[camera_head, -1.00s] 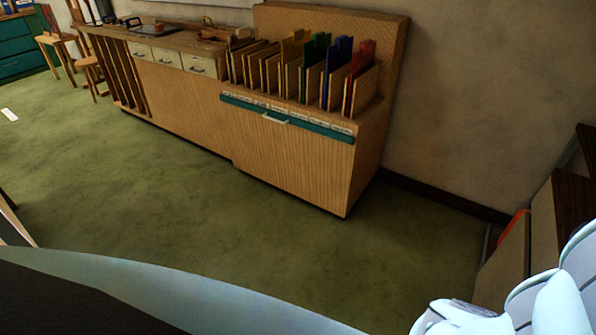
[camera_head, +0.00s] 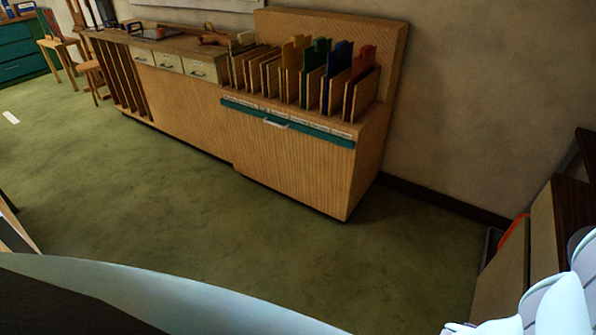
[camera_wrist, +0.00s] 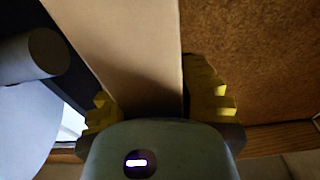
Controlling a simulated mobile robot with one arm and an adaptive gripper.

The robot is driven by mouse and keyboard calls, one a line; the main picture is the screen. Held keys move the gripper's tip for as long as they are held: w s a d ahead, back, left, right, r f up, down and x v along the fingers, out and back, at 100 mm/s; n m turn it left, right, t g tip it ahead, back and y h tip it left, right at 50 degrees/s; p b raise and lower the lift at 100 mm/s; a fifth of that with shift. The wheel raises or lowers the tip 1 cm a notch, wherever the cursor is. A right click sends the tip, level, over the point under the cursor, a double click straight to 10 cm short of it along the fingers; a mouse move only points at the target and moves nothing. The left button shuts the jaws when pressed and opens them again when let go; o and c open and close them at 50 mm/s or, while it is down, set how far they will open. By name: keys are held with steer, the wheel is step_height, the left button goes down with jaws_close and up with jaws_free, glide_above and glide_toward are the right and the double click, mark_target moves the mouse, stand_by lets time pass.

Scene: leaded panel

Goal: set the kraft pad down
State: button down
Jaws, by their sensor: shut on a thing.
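In the wrist view, a flat, plain beige thing, which I take to be the kraft pad (camera_wrist: 135,45), runs from the top edge down between the yellow fingers of my gripper (camera_wrist: 152,100). My gripper is shut on it. The pad's near end is hidden behind the gripper's body. In the head view neither the gripper nor the pad can be made out; only pale parts of my own arm show at the lower right.
In the wrist view, a brown, cork-like surface (camera_wrist: 255,60) with a wooden edge (camera_wrist: 275,138) lies right of the pad. In the head view, a wooden cabinet (camera_head: 290,168) carries upright panels and coloured dividers. Boards (camera_head: 545,245) lean at the right. Green floor (camera_head: 200,225) is open.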

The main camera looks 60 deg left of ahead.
steer(key=c, duration=0.9)
jaws_free()
steer(key=shift+o, duration=0.2)
steer(key=shift+f, duration=0.1)
